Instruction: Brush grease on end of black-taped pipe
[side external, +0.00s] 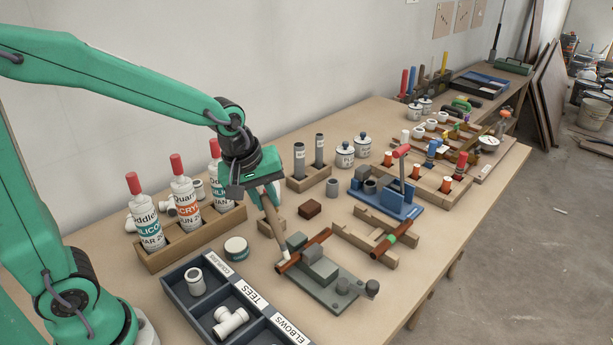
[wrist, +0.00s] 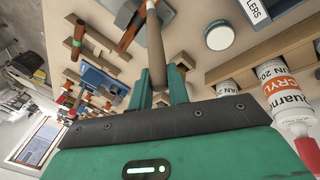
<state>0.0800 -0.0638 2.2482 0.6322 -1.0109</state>
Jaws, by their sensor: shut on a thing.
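My gripper (side external: 264,187) is shut on the wooden handle of a brush (side external: 270,215). The brush slants downward, its lower end close to the near end of a red-brown pipe (side external: 317,237); I cannot tell whether they touch. This pipe lies in a grey clamp fixture (side external: 325,270); any black tape on it is hard to make out. In the wrist view the brush (wrist: 155,50) extends from between my fingers (wrist: 162,85), beside the pipe (wrist: 131,33). A second pipe (side external: 395,236) with a green band rests on a wooden rack. A round tub (side external: 236,249) with a pale lid or top stands left of the clamp.
A divided tray (side external: 180,290) of white fittings lies in front. Bottles with red caps (side external: 185,205) stand in a wooden holder at left. A small brown block (side external: 310,208) and a blue vise (side external: 385,200) lie behind the clamp. The table's front right edge is clear.

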